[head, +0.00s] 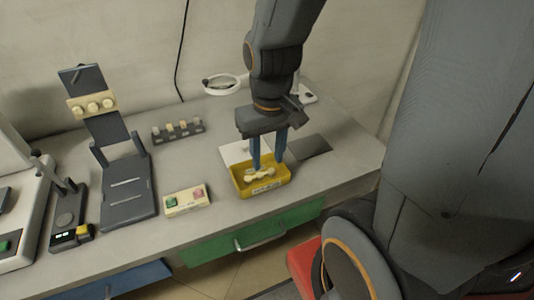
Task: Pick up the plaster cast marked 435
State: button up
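A yellow tray (241,187) stands near the front edge of the grey bench, with a pale label on its front that is too small to read. A cream plaster cast (262,175) with a lobed outline lies in it. No number can be made out on the cast. My gripper (268,163) points down over the tray, its two blue fingers apart with a gap between them. The fingertips are at or just above the cast; I cannot tell whether they touch it. The gripper looks open and empty.
A cream box (187,201) with green and pink marks sits left of the tray. A dark rack of small blocks (178,130), a ring magnifier (222,85) and a dark stand holding cream round pieces (92,105) are behind. A dark flat plate (310,147) lies right.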

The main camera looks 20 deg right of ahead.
aim_at(186, 202)
jog(key=u, duration=1.5)
jog(key=k, duration=0.75)
jog(key=z, duration=0.85)
jog(key=i, duration=0.5)
